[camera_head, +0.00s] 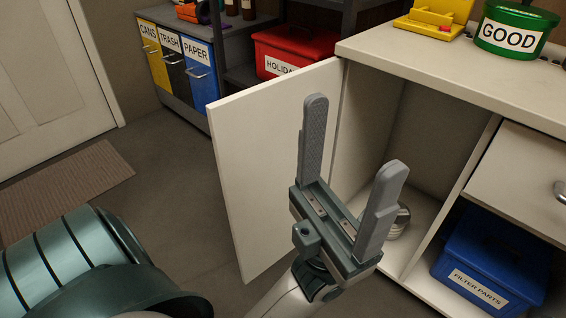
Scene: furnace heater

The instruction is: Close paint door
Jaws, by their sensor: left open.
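A white cabinet door (262,150) stands wide open, swung out to the left from the white cabinet (420,130). Its hinged edge is by the cabinet's left front side. My left gripper (350,135) is open and empty, its two grey fingers pointing up. In the picture it overlaps the door's right part and the cabinet's opening; I cannot tell whether it touches the door. My right gripper is not in view.
A blue bin (490,258) labelled filter parts stands in the compartment to the right, under a drawer (522,175). A green GOOD container (515,28) is on the countertop. Waste bins (180,62) and a red box (293,48) are behind. Floor left of the door is clear.

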